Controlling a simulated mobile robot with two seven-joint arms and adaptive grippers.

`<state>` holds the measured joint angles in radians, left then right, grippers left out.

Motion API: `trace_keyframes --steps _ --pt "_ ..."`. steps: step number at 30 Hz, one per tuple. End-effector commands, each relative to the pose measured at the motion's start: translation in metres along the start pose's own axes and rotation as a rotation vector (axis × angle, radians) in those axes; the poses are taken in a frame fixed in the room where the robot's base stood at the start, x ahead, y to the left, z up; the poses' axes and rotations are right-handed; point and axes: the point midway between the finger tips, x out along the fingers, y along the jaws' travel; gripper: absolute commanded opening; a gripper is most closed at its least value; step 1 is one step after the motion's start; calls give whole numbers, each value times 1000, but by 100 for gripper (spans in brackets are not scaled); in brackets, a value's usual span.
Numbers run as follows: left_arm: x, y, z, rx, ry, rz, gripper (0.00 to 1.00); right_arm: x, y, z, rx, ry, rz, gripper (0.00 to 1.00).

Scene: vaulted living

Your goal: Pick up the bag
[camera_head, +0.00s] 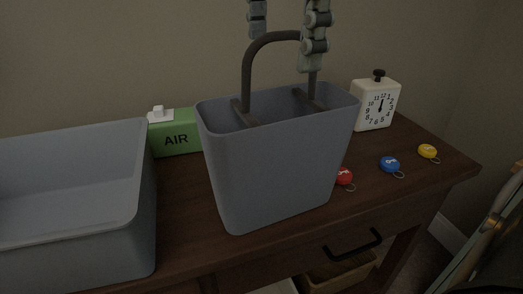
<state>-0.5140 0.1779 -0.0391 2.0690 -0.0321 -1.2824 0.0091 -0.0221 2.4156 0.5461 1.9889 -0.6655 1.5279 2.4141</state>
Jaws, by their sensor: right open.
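The bag (275,160) is a grey-blue tote with a dark arched handle (247,75). It stands upright on the dark wooden table near the middle of the view. My right gripper (283,50) comes down from the top edge with its two fingers apart, one on each side of the handle's top. The right finger hides the handle's upper right bend. I cannot tell whether either finger touches the handle. My left gripper is not in view.
A large grey bin (75,235) stands left of the bag. A green AIR box (174,137) is behind them. A white clock (376,104) stands at right, with red (344,176), blue (389,163) and yellow (427,151) round tags. The wall is close behind.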

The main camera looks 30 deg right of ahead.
Motion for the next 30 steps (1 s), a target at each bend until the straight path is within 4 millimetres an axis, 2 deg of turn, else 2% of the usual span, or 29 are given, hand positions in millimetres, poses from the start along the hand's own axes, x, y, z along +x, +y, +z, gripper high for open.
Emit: trace_keyframes --steps 15,23,25,30 --pt "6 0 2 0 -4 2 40 67 -4 -3 -1 5 -2 100" --pt "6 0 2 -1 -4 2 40 71 -3 -3 1 5 1 100" --pt "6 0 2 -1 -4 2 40 71 -3 -3 1 5 1 95" --pt "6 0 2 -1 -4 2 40 71 -3 -3 1 5 1 74"
